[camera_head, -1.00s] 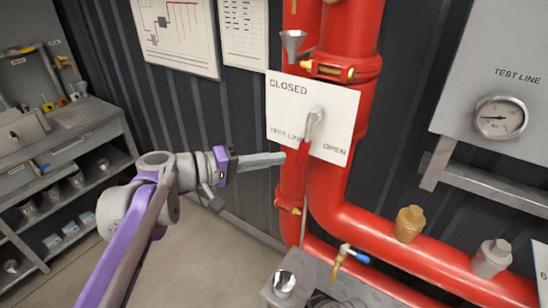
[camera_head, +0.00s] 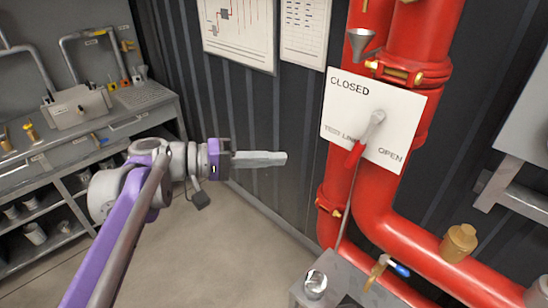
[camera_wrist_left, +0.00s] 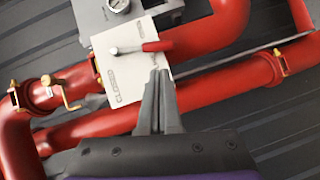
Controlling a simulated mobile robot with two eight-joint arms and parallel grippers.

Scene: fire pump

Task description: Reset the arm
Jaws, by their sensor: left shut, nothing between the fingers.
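My left gripper (camera_head: 284,158) reaches in from the left in the head view. Its slim grey fingers are together with nothing between them. They point right, toward the white test line plate (camera_head: 335,117) on the red pipe, with a clear gap in the picture. A lever with a grey hub and red handle (camera_head: 354,157) on the plate hangs down and slightly left. The plate reads CLOSED at upper left and OPEN at lower right. In the left wrist view the closed fingers (camera_wrist_left: 161,73) appear against the plate (camera_wrist_left: 120,85), below the red handle (camera_wrist_left: 157,46). My right gripper is not in view.
Thick red pipes (camera_head: 410,215) run down and right. A small brass tap with a blue handle (camera_head: 398,269) sits low beside them. A grey workbench with shelves (camera_head: 150,112) stands at left. Open floor (camera_head: 235,240) lies between bench and pipes.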

